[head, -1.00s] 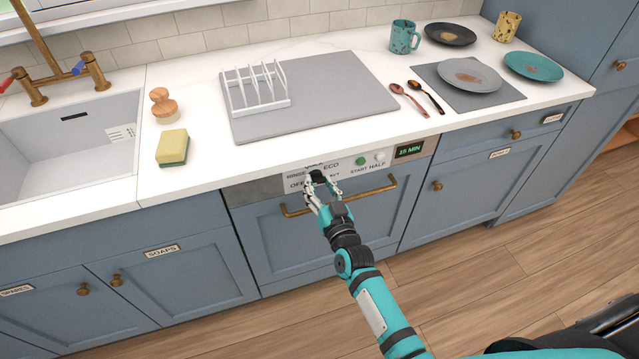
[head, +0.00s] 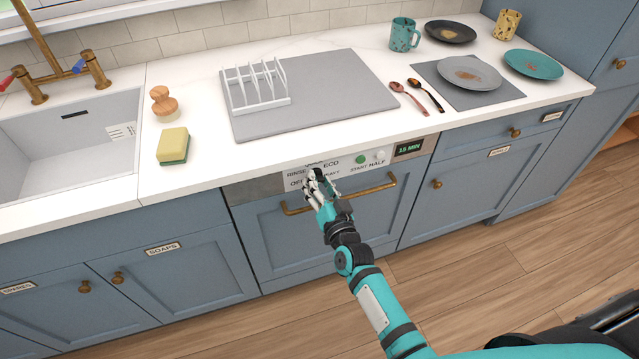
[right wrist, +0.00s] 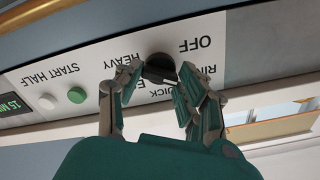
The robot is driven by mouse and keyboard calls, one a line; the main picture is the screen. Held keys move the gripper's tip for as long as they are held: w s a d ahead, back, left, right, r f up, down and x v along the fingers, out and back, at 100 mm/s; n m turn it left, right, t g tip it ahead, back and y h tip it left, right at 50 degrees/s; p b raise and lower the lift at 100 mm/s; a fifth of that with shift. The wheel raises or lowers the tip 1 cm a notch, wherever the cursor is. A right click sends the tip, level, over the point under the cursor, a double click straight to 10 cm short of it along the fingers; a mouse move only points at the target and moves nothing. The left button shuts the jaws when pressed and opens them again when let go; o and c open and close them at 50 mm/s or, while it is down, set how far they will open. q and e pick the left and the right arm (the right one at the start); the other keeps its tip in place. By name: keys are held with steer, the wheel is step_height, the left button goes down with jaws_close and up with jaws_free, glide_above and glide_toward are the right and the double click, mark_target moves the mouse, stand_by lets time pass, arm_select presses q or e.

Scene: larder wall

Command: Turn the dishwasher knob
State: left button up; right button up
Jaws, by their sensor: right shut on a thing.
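The dishwasher knob (right wrist: 160,67) is dark and round. It sits on the pale control panel (right wrist: 105,70) among the words OFF, RINSE, QUICK and HEAVY, which appear upside down in the right wrist view. My right gripper (right wrist: 160,74) has its fingers on both sides of the knob and is shut on it. I cannot tell which setting the knob points to. In the head view my right gripper (head: 315,181) is at the dishwasher's panel and hides the knob. My left gripper is not in view.
A brass handle (head: 372,191) runs across the dishwasher door just below the panel. A green start button (head: 361,160), a white half button (head: 379,156) and a 15 MIN display (head: 409,148) are to the right. The white worktop (head: 215,178) overhangs above.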

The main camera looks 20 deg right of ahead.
steer(key=o, duration=1.2)
steer(key=shift+c, duration=0.2)
steer(key=s, duration=1.2)
steer(key=shift+d, duration=0.25)
